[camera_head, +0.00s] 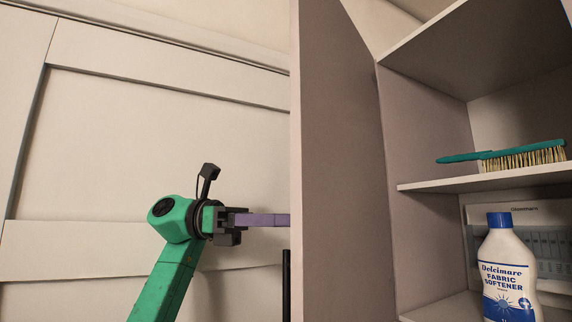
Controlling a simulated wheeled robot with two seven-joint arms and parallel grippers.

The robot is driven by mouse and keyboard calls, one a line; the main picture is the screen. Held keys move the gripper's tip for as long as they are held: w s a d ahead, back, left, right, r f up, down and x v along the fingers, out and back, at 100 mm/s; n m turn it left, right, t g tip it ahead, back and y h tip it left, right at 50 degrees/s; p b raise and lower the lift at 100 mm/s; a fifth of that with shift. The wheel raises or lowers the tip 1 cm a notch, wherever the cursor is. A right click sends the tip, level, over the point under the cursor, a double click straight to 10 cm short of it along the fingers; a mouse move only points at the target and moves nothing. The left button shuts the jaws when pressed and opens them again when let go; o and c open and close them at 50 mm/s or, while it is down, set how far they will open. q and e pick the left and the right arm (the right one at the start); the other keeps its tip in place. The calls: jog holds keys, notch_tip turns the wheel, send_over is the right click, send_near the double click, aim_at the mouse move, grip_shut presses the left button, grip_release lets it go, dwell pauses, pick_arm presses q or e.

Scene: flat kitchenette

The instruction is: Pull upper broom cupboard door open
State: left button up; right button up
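The upper broom cupboard door (340,170) stands open. It swings out toward me, with its near edge upright in mid-picture and its inner face turned to the right. A dark vertical bar (287,285), possibly its handle, shows low beside the door's near edge. My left gripper (268,220) is on the outer side of the door, its purple fingers pointing right. The fingertips are hidden behind the door's edge, so I cannot tell whether they touch the door or are parted. My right gripper is out of view.
The open cupboard's shelves (430,186) are on the right. A teal brush (505,157) lies on the middle shelf, and a white fabric softener bottle (507,270) stands below. A pale panelled surface (150,150) fills the left, behind my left arm.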

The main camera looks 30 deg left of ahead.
pick_arm(q)
notch_tip(320, 180, up, 7)
jog(key=p, duration=0.2)
jog(key=shift+p, duration=0.3)
